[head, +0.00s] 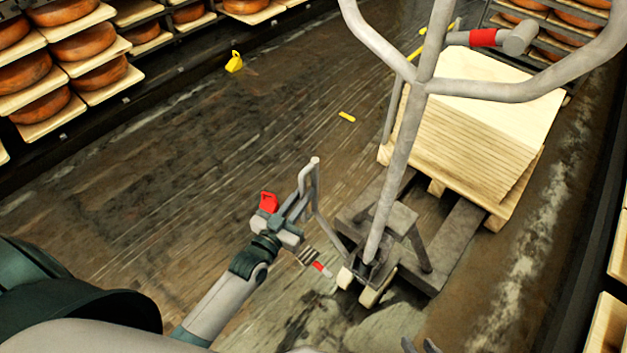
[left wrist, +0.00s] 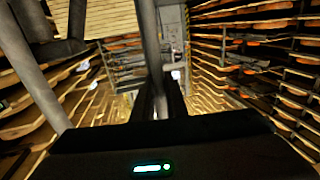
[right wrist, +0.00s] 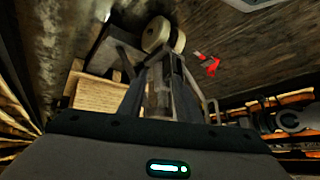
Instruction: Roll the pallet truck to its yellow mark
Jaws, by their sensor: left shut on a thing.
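The grey pallet truck (head: 460,240) stands right of centre in the head view. Its tall pole (head: 392,170) rises to a wide looped handle (head: 480,90), and cream wheels (head: 345,277) show at its base. A small yellow strip (head: 347,117) lies on the floor left of the truck. Another yellow line (head: 416,55) shows partly behind the handle. My left gripper (head: 298,212) is shut on a thin grey bar (head: 316,182) beside the pole; the bar also shows between its fingers in the left wrist view (left wrist: 150,35). My right gripper (head: 419,345) is open at the bottom edge, near the wheels.
A pallet with stacked pale boards (head: 485,125) sits on the forks. Cheese shelves (head: 75,50) line the left, and more shelving (head: 608,290) stands close on the right. A yellow object (head: 234,62) sits on the floor near the left shelves. Floor between is clear.

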